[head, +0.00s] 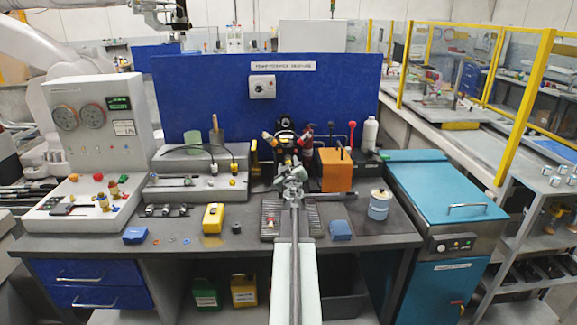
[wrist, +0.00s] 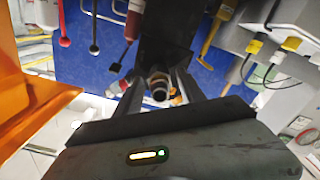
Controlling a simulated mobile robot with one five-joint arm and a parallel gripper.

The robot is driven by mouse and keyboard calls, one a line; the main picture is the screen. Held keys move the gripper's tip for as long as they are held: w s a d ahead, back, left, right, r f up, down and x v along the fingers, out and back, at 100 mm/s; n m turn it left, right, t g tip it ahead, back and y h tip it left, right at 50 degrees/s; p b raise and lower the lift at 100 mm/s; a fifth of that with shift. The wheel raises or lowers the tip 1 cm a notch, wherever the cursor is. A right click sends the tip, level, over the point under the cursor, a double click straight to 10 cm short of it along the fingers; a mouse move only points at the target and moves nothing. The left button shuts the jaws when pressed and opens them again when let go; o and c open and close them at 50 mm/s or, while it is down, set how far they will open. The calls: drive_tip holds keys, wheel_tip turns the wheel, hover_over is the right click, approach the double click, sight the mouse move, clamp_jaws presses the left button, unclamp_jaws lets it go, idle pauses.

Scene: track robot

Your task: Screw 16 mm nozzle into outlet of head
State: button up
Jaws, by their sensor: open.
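The dark head (head: 287,140), with red and yellow parts on it, stands at the back middle of the bench, partly hidden by my arm. My gripper (head: 292,180) is in front of it; in the wrist view my gripper (wrist: 160,98) has its two dark fingers apart. A round metal fitting with a brass-coloured band (wrist: 158,88) shows between the fingers, its open end facing the camera. I cannot tell whether it is the outlet or a nozzle, or whether a finger touches it. Several small dark fittings (head: 165,209) lie in a row at left; their sizes cannot be read.
An orange box (head: 337,170) stands right of the head and fills the left of the wrist view (wrist: 30,80). A blue panel (head: 220,95) closes the back.

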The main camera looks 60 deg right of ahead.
drive_tip(key=n, duration=0.5)
drive_tip(key=shift+n, duration=0.3)
drive_tip(key=n, duration=0.6)
clamp_jaws()
